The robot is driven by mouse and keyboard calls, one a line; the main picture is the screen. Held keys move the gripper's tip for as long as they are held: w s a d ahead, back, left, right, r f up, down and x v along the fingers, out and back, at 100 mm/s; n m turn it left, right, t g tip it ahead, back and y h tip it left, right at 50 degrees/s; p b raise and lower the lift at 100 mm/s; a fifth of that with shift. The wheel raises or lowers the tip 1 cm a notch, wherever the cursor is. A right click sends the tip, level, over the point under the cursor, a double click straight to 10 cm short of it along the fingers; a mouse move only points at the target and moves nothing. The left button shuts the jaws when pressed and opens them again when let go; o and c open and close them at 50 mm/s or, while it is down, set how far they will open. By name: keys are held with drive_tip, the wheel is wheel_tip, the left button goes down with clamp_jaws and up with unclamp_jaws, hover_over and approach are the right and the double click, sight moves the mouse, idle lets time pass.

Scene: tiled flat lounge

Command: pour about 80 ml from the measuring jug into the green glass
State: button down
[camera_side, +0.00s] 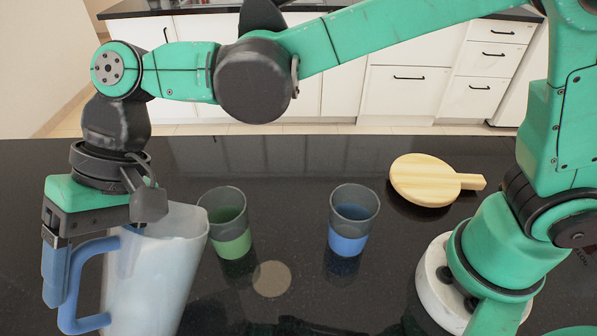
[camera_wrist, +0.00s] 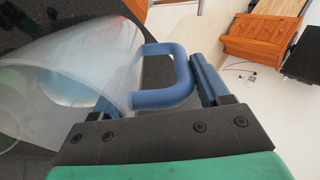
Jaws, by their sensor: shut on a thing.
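The measuring jug (camera_side: 155,275) is a large translucent whitish vessel with a blue handle, at the lower left in the side view. Its base is cut off by the frame, and its liquid level cannot be made out. My gripper (camera_side: 88,262) points down and is shut on the jug's handle. In the wrist view the handle (camera_wrist: 178,75) lies between the fingers, and the clear jug wall (camera_wrist: 85,55) spreads to the left.
A similar glass with a blue band (camera_side: 349,243) stands to the right. A round pale disc (camera_side: 271,279) lies between and in front of the glasses. A round wooden board (camera_side: 425,181) lies at the back right. The dark glossy counter (camera_side: 290,165) is clear behind the glasses.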

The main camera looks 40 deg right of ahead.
sight(93, 242)
drive_tip(key=shift+w+d+r+y+p, duration=0.2)
drive_tip(key=shift+d+r+y+p, duration=0.3)
drive_tip(key=shift+d+r+y, duration=0.4)
idle(1.8)
drive_tip(key=shift+w+d+r+g+y+p, duration=0.1)
drive_tip(key=shift+d+r+g+y+p, duration=0.2)
drive_tip(key=shift+p, duration=0.45)
drive_tip(key=shift+r+g+y+p, duration=0.1)
drive_tip(key=shift+r+y+p, duration=0.25)
drive_tip(key=shift+p, duration=0.35)
idle(3.5)
